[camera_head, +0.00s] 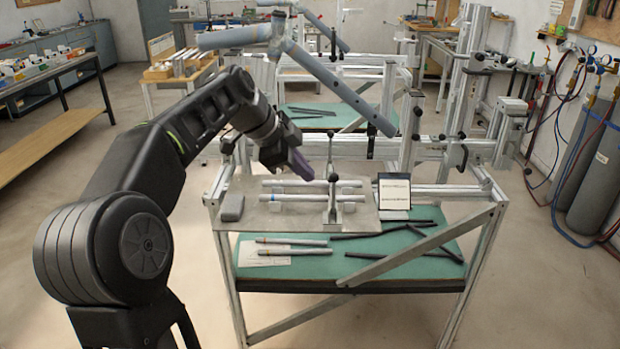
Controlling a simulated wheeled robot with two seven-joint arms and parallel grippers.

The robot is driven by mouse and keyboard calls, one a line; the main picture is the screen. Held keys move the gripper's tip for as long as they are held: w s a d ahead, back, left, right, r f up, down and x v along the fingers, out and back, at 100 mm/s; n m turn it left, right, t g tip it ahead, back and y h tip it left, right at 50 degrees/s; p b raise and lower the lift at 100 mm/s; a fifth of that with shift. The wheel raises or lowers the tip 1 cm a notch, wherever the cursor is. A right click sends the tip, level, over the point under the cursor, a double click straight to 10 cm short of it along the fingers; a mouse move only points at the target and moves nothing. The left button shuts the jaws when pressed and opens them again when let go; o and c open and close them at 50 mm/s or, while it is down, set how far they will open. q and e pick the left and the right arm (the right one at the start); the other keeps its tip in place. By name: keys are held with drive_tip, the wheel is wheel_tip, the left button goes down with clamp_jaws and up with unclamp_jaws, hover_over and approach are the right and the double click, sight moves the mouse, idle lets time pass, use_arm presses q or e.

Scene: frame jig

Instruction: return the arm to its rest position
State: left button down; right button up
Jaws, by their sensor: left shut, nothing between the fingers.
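My left arm comes in from the left as a large black arm and bends at a raised elbow. My left gripper (299,164) is shut and empty, with its fingers pointing down and to the right. It hangs in front of and above the left part of the jig's metal plate (257,216), apart from the tubes as far as I can tell. My right arm and right gripper do not show.
The frame jig (481,222) holds silver tubes (312,198) and a small panel (394,192) on its plate. Dark tubes (400,257) lie on the green lower shelf (315,270). Gas cylinders (595,165) stand at right. A bench (45,140) stands at left. Front floor is free.

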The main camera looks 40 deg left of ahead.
use_arm(q)
drive_tip(key=shift+s, duration=0.1)
idle(0.4)
